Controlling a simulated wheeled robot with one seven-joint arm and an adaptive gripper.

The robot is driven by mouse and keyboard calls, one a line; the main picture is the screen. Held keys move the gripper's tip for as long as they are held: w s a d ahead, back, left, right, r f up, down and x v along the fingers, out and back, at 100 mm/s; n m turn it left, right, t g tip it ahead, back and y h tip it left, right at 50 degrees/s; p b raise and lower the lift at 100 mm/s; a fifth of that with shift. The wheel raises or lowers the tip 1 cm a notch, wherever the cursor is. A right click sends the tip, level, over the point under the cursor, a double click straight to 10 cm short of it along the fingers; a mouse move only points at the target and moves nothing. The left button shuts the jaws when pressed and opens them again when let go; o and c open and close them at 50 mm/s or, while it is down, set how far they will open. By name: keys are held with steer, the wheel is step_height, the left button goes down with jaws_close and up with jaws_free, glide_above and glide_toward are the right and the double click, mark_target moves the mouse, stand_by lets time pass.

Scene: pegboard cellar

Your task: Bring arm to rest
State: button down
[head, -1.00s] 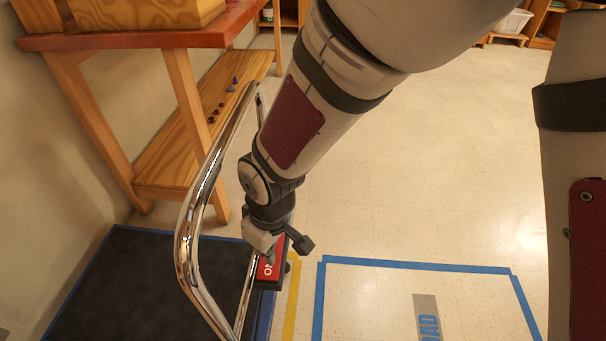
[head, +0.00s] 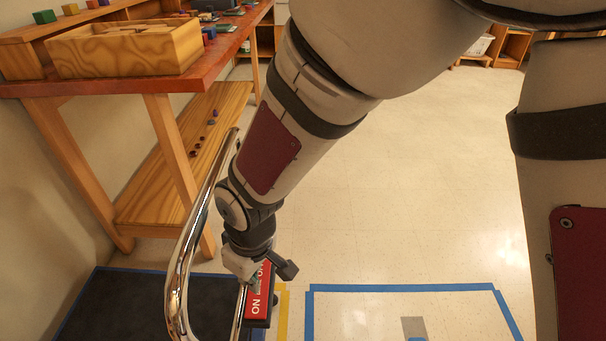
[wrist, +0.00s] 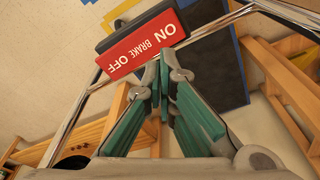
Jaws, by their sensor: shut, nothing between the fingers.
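My gripper (wrist: 161,68) is shut and empty in the wrist view, its green-padded fingers meeting at the tips. The tips appear close to the lower edge of a red plate (wrist: 139,46) marked ON BRAKE OFF; I cannot tell whether they touch it. In the head view my arm reaches down to the lower middle, and my gripper (head: 254,278) is beside the same red plate (head: 258,304), partly hiding it. The fingertips are hard to make out there.
A chrome rail (head: 187,236) curves close beside my gripper. A dark blue-edged platform (head: 125,305) lies lower left. A wooden workbench (head: 223,45) with a box (head: 128,55) and lower shelf stands at left. Blue tape (head: 400,288) marks the open floor at right.

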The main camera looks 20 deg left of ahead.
steer(key=w+d+r+m+t+h, duration=0.1)
steer(key=d+r+m, duration=0.3)
steer(key=d+r, duration=0.6)
steer(key=w+d+r+m+h, duration=0.1)
steer(key=d+r+m, duration=0.35)
steer(key=d, duration=0.95)
steer(key=s+d+r+m+g, duration=0.1)
steer(key=s+d+r+m, duration=0.2)
steer(key=s+d, duration=0.45)
steer(key=s+d+r+m, duration=0.4)
steer(key=s+d, duration=0.2)
steer(key=s, duration=0.3)
step_height(320, 180, up, 32)
steer(key=t+p, duration=0.3)
steer(key=p, duration=2.7)
steer(key=shift+d+f+n+t, duration=0.15)
steer(key=shift+d+n+t, duration=0.05)
steer(key=shift+n+t, duration=0.2)
